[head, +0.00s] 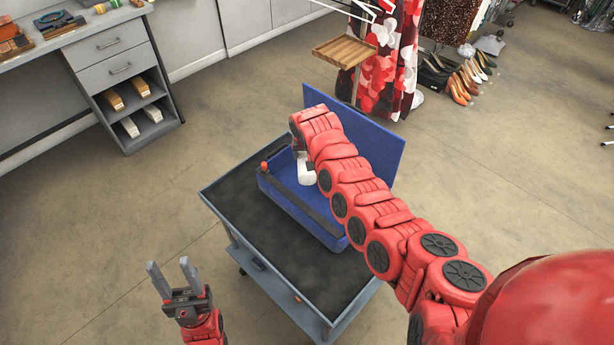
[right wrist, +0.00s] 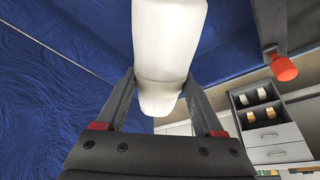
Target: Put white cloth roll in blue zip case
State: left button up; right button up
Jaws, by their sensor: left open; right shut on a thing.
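The blue zip case (head: 284,201) lies on a cart with its lid (head: 379,140) standing open at the back. My right gripper (head: 300,158) is over the open case, partly hidden behind my own arm in the head view. It is shut on the white cloth roll (head: 306,172). In the right wrist view the white cloth roll (right wrist: 168,45) sits between the fingers (right wrist: 160,92), with the blue case (right wrist: 50,70) around it. Whether the roll touches the case floor cannot be told. My left gripper (head: 173,275) is open and empty, left of the cart.
The cart (head: 240,210) has a dark top with bare room at its front. An orange-red knob (head: 264,166) shows at the case's left corner. A grey drawer unit (head: 115,62) stands at upper left. A wooden tray stand (head: 344,51) and floral fabric (head: 392,70) are behind.

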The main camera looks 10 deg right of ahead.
jog(key=f, duration=0.3)
jog(key=shift+s+d+f, duration=0.15)
jog(key=shift+s+f, duration=0.1)
jog(key=shift+w+f, duration=0.15)
jog(key=shift+f, duration=0.35)
jog(key=shift+f+b, duration=0.35)
jog(key=shift+f, duration=1.3)
jog(key=shift+f, duration=0.1)
jog(key=o, duration=1.4)
